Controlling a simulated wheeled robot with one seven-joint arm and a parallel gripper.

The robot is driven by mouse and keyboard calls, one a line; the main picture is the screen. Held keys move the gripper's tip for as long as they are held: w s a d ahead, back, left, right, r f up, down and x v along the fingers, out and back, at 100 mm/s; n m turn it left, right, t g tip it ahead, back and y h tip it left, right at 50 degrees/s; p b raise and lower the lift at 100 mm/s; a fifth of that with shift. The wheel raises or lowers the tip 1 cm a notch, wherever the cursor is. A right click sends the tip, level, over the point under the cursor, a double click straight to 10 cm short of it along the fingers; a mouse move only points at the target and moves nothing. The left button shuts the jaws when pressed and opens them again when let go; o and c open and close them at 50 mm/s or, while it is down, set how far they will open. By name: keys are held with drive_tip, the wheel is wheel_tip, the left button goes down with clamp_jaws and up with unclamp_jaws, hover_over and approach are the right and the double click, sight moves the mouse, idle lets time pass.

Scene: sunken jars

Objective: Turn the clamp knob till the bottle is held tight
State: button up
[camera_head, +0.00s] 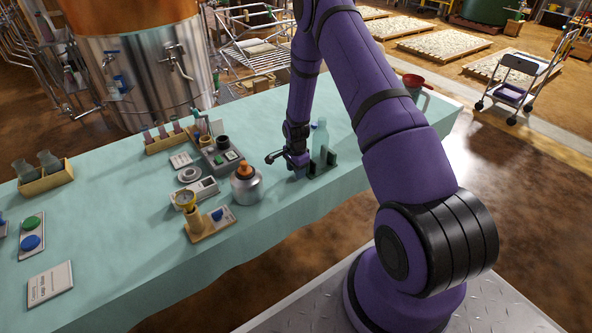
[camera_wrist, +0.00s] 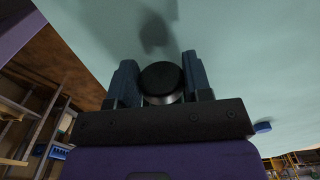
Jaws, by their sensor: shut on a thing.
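The pale translucent bottle (camera_head: 320,138) stands upright in the dark clamp (camera_head: 331,158) near the front edge of the bench. My gripper (camera_head: 299,170) is low over the bench, just left of the clamp. In the wrist view, its two fingers (camera_wrist: 160,76) are shut on the round black knob (camera_wrist: 162,84), one on each side. The knob is hidden by my gripper in the head view. I cannot tell whether the clamp jaw touches the bottle.
A silver jar with an orange top (camera_head: 246,185) stands left of my gripper. A gauge on a wooden base (camera_head: 203,221) and a grey device (camera_head: 218,155) are further left. A red funnel (camera_head: 416,80) is at the far right end of the cloth-covered bench (camera_head: 120,215).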

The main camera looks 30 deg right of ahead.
drive_tip(key=shift+t, duration=0.3)
drive_tip(key=t, duration=0.3)
drive_tip(key=shift+s+d, duration=0.1)
drive_tip(key=shift+s, duration=0.1)
drive_tip(key=shift+t, duration=1.2)
drive_tip(key=o, duration=0.9)
